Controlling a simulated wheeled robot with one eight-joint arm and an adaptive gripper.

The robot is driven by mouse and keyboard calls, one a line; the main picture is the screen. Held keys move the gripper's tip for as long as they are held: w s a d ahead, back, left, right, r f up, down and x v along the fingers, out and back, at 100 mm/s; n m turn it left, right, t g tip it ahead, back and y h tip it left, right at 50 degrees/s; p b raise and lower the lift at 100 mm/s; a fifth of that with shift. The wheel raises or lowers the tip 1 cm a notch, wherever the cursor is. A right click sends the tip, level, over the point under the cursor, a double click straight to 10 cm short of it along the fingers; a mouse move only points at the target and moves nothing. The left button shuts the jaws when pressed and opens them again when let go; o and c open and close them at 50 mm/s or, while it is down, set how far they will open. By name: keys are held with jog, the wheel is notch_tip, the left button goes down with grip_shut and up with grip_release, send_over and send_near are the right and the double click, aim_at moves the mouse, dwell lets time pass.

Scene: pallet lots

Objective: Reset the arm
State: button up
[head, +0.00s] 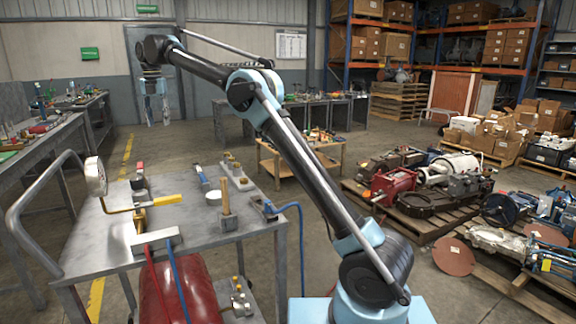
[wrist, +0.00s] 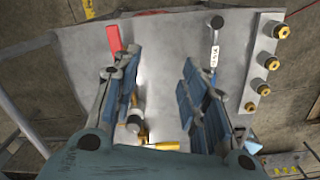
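My arm rises from the lower right and reaches up to the left in the head view. My gripper (head: 157,112) hangs pointing down, high above the metal cart (head: 110,237). In the wrist view my gripper (wrist: 155,88) has its two blue-padded fingers well apart, with nothing held between them. The cart top (wrist: 165,50) shows below and beyond the fingers. A red item (wrist: 114,40) and a yellow-handled valve (wrist: 168,146) show on it, partly behind the fingers.
The cart carries a pressure gauge (head: 95,177), a wooden-handled tool (head: 227,200) and a plate with brass fittings (head: 238,173). A low wooden table (head: 300,158) stands behind. Pallets of machine parts (head: 430,215) fill the right. Workbenches (head: 45,140) line the left.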

jog(key=d+r+m, duration=0.2)
jog(key=d+m, duration=0.5)
jog(key=d, duration=1.1)
jog(key=d+r+m, duration=0.3)
jog(key=d+m, duration=0.4)
jog(key=d, duration=1.1)
jog(key=s+d+f+m+t, duration=0.1)
jog(key=s+d+f+m, duration=0.4)
jog(key=d, duration=0.4)
jog(key=s+d+f+m, duration=0.3)
jog(key=s+d+m, duration=0.1)
jog(key=s+d, duration=0.35)
jog(key=s+d+f+m+t, duration=0.1)
jog(key=s+d+f+m, duration=0.35)
jog(key=d, duration=0.45)
jog(key=s+d+f+m, duration=0.4)
jog(key=s+f+m, duration=0.1)
jog(key=s+f, duration=0.4)
jog(key=s+d+f+m, duration=0.5)
jog(key=s+f, duration=0.4)
jog(key=f, duration=0.3)
jog(key=shift+d, duration=0.2)
